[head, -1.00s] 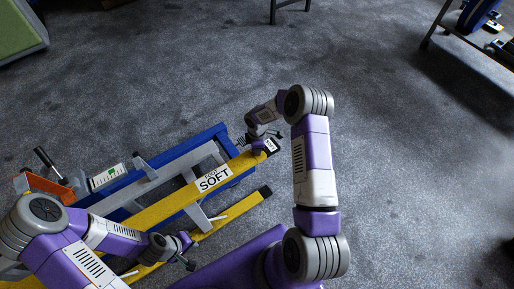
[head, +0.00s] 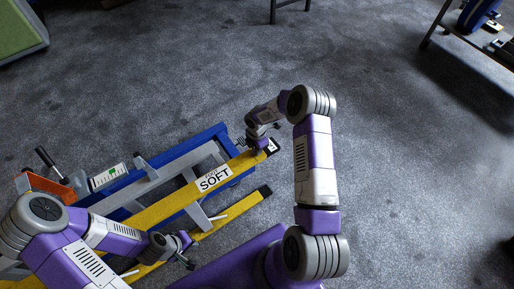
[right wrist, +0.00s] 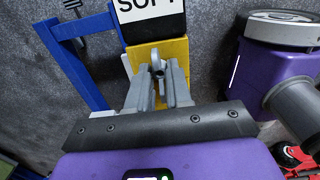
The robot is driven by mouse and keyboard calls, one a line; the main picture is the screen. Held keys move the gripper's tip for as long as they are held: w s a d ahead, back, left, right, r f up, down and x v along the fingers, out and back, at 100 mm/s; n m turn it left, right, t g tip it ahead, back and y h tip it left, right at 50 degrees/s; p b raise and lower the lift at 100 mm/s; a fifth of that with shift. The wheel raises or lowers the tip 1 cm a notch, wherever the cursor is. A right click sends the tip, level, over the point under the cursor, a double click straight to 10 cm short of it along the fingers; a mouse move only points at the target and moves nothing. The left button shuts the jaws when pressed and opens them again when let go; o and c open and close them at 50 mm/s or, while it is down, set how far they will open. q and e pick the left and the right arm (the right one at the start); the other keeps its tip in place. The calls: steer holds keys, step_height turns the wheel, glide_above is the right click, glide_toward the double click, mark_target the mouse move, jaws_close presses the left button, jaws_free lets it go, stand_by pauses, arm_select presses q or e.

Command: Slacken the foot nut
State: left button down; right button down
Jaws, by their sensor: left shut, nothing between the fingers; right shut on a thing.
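The trolley jack's yellow beam (head: 165,208) runs up to the right and carries a white SOFT label (head: 214,179). My right gripper (right wrist: 158,88) is shut on a small grey round part (right wrist: 158,68), seemingly the foot nut, against the yellow end beside the block. In the head view my right gripper (head: 258,149) hides that part. My left gripper (head: 188,250) is shut and empty, near the lower yellow bar.
A blue frame (head: 205,138) and grey links lie alongside the yellow beam. A second yellow bar (head: 235,212) lies nearer. An orange part (head: 45,185) and a dark handle (head: 46,160) are at left. A shelf (head: 485,40) stands top right. Open carpet surrounds the jack.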

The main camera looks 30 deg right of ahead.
steer(key=shift+s+f, duration=0.1)
steer(key=shift+s, duration=0.05)
steer(key=c, duration=1)
jaws_free()
steer(key=shift+c, duration=0.2)
step_height(320, 180, up, 8)
steer(key=shift+f+p, duration=0.15)
steer(key=shift+p, duration=1)
